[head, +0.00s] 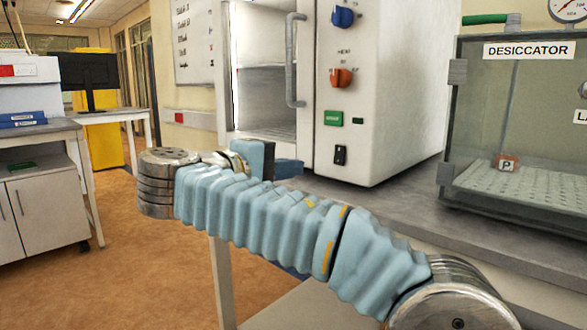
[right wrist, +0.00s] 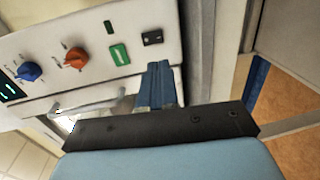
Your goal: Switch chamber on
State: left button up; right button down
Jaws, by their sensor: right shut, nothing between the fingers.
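The chamber (head: 385,120) is a white cabinet on the bench, with a control panel on its right front. The panel carries a blue knob (head: 342,17), an orange knob (head: 341,77), a green button (head: 333,118) and a small black rocker switch (head: 340,155). My right gripper (head: 289,168) is shut and empty, in front of the chamber's lower front, left of and slightly below the rocker switch. In the right wrist view the shut blue fingers (right wrist: 158,72) point toward the panel, near the black switch (right wrist: 152,38) and green button (right wrist: 120,54). My left gripper is out of view.
A vertical door handle (head: 292,60) sticks out from the chamber front, left of the panel. A glass desiccator (head: 520,125) stands to the right on the grey bench (head: 400,200). A side bench (head: 45,200) and yellow cabinet (head: 97,135) are at left, beyond open floor.

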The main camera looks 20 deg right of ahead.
aim_at(338, 163)
jog(key=x, duration=1)
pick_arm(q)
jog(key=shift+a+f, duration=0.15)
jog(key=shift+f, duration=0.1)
pick_arm(e)
jog(key=shift+w+d+f, duration=0.1)
jog(key=shift+w+d, duration=0.2)
jog(key=shift+d, duration=0.3)
jog(key=shift+d+f, duration=0.1)
jog(key=shift+d, duration=0.1)
